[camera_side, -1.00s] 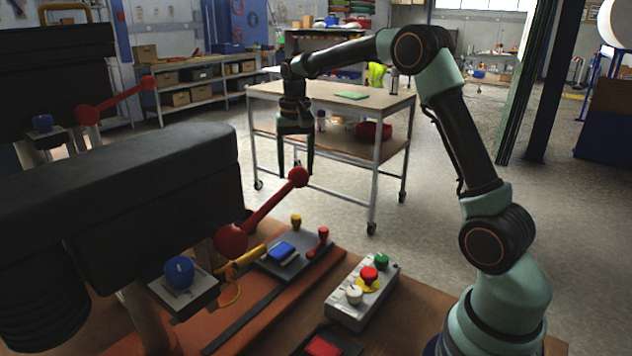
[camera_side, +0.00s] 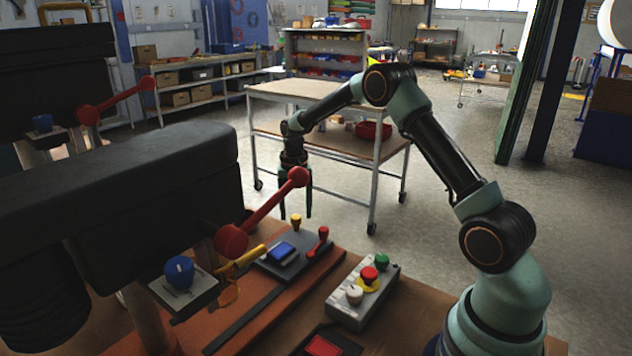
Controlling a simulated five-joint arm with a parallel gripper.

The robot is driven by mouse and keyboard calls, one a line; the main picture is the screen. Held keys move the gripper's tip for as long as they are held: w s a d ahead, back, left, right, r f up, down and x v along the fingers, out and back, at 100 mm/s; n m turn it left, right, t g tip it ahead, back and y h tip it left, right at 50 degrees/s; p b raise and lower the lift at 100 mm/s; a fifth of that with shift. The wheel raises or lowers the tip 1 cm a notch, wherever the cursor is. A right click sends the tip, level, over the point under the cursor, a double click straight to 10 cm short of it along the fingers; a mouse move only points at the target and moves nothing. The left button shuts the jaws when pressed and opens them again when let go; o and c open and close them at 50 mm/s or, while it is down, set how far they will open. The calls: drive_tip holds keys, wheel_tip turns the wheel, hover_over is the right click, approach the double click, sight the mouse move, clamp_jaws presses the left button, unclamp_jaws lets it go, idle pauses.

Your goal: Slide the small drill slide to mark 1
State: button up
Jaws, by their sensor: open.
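My gripper (camera_side: 295,211) hangs with its two fingers pointing down, spread apart and empty. It appears above or behind the far end of a dark control plate (camera_side: 318,244). Near the black drill machine (camera_side: 120,190), a blue round knob (camera_side: 179,270) sits on a grey bracket plate. I cannot tell which of these is the drill slide, and no mark 1 can be read. A red ball-ended lever (camera_side: 265,211) partly covers my gripper.
A grey button box (camera_side: 350,305) with green, red and white knobs stands on the bench, right of the control plate. A yellow handle (camera_side: 240,262) sits left of the plate. A second machine (camera_side: 60,75) stands at far left. A wheeled table (camera_side: 300,92) stands beyond the bench.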

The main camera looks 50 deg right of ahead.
drive_tip(key=shift+f, duration=0.65)
clamp_jaws()
drive_tip(key=shift+r, duration=0.1)
idle(0.9)
